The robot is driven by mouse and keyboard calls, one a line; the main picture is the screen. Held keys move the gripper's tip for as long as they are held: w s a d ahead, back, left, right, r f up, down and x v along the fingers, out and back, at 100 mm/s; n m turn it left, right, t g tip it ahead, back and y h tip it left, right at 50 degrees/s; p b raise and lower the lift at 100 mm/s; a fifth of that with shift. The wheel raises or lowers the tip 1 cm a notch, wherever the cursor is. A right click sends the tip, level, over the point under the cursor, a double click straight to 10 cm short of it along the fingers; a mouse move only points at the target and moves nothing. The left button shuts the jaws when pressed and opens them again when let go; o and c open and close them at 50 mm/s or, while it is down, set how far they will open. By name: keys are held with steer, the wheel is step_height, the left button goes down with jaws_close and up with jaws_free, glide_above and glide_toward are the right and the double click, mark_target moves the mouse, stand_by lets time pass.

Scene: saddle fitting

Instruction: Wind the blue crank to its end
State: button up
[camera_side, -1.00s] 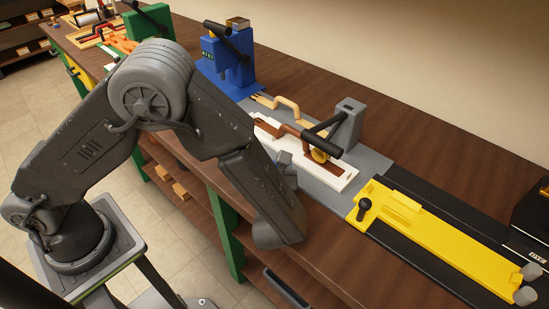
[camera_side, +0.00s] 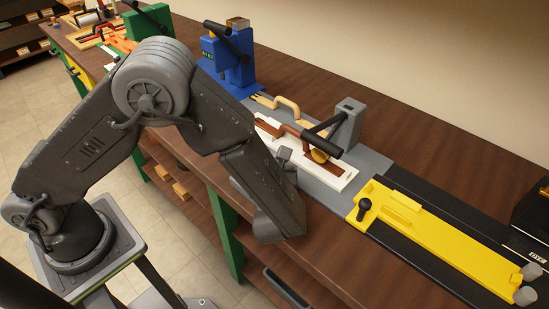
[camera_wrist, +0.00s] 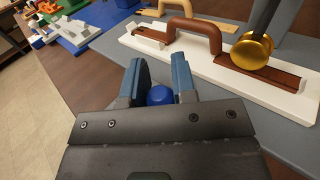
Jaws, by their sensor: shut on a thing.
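The blue crank's round knob (camera_wrist: 159,95) shows in the wrist view between the two fingers of my gripper (camera_wrist: 160,76). My gripper is shut on this knob. The rest of the crank is hidden below the fingers and the gripper body. In the side view my arm covers the crank, and only a small part of my gripper shows beside the white fixture.
A white tray (camera_wrist: 278,92) with a brown handled piece (camera_wrist: 193,27) lies just beyond my gripper, under a press with a brass foot (camera_wrist: 238,51). A yellow fixture (camera_side: 400,212) is at right, a blue press (camera_side: 228,62) farther back. The bench front edge is close.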

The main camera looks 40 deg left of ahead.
steer(key=shift+n+g+y, duration=0.3)
steer(key=shift+y, duration=0.1)
steer(key=shift+w+a+n+g+y, duration=0.15)
steer(key=shift+n+g+y, duration=0.25)
steer(key=shift+g, duration=0.1)
steer(key=shift+w+a+n+g+y, duration=0.1)
steer(key=shift+w+n+g+y, duration=0.05)
steer(key=shift+n+g+y, duration=0.3)
steer(key=shift+w+a+n+g+y, duration=0.1)
steer(key=shift+a+n+g+y, duration=0.1)
steer(key=shift+n+g+y, duration=0.55)
steer(key=shift+w+a+n+g+y, duration=0.15)
steer(key=shift+n+g, duration=0.4)
steer(key=shift+g, duration=0.55)
steer(key=shift+a+n+g+y, duration=0.25)
steer(key=shift+n+g+y, duration=0.35)
steer(key=shift+g, duration=0.3)
steer(key=o, duration=0.9)
steer(key=v, duration=1.4)
steer(key=shift+w+r, duration=0.1)
